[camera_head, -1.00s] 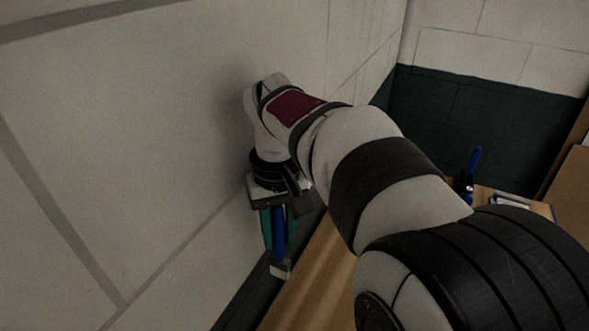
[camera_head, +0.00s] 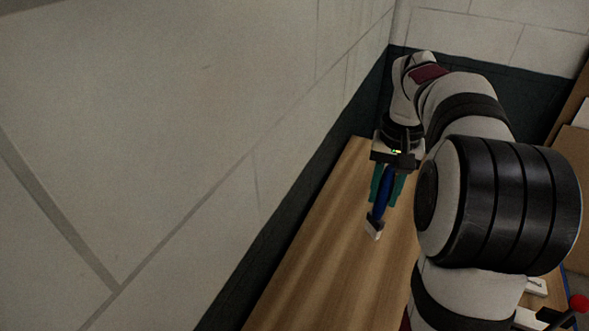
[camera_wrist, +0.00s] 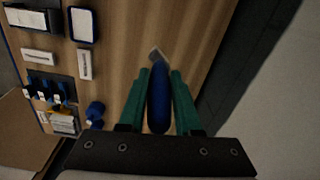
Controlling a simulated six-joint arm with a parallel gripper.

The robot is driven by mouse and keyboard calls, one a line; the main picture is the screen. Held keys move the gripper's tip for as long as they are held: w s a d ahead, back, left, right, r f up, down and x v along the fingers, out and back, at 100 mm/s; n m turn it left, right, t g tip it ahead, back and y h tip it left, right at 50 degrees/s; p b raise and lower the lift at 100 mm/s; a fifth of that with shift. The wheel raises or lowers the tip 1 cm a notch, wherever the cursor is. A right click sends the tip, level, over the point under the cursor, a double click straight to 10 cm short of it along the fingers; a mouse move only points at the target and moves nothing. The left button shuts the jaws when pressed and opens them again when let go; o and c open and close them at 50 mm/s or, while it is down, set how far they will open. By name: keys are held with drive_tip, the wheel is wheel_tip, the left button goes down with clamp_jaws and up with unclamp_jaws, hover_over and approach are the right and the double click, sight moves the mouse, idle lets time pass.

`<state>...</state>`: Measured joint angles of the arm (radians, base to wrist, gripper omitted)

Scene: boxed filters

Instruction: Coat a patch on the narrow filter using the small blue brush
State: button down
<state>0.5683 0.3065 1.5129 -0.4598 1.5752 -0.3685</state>
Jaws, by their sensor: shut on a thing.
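My gripper (camera_head: 386,192) has teal fingers shut on the blue handle of a brush (camera_head: 374,228). The brush points downward, its pale head above the wooden table in the head view. In the wrist view the blue brush (camera_wrist: 158,105) lies between the fingers (camera_wrist: 159,76), its head clear of other objects. I cannot tell which is the narrow one.
White label plates (camera_wrist: 84,64) lie by the boxes. A rack with several blue-handled tools (camera_wrist: 45,90), a blue rounded object (camera_wrist: 95,113) and a small tray are at the left. A pale wall (camera_head: 150,130) borders the table (camera_head: 310,255). The table under the brush is bare.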

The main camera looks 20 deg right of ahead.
drive_tip(key=s+d+f+m, duration=0.2)
drive_tip(key=s+d+m, duration=0.3)
drive_tip(key=s+d, duration=0.65)
drive_tip(key=s+d+f+m, duration=0.2)
drive_tip(key=s+d+m, duration=0.3)
drive_tip(key=s+d, duration=0.65)
drive_tip(key=shift+s+d+f, duration=1.25)
drive_tip(key=shift+d+f, duration=0.55)
drive_tip(key=shift+f, duration=2)
wheel_tip(320, 180, up, 8)
drive_tip(key=w+a, duration=0.2)
drive_tip(key=shift+w+a, duration=0.4)
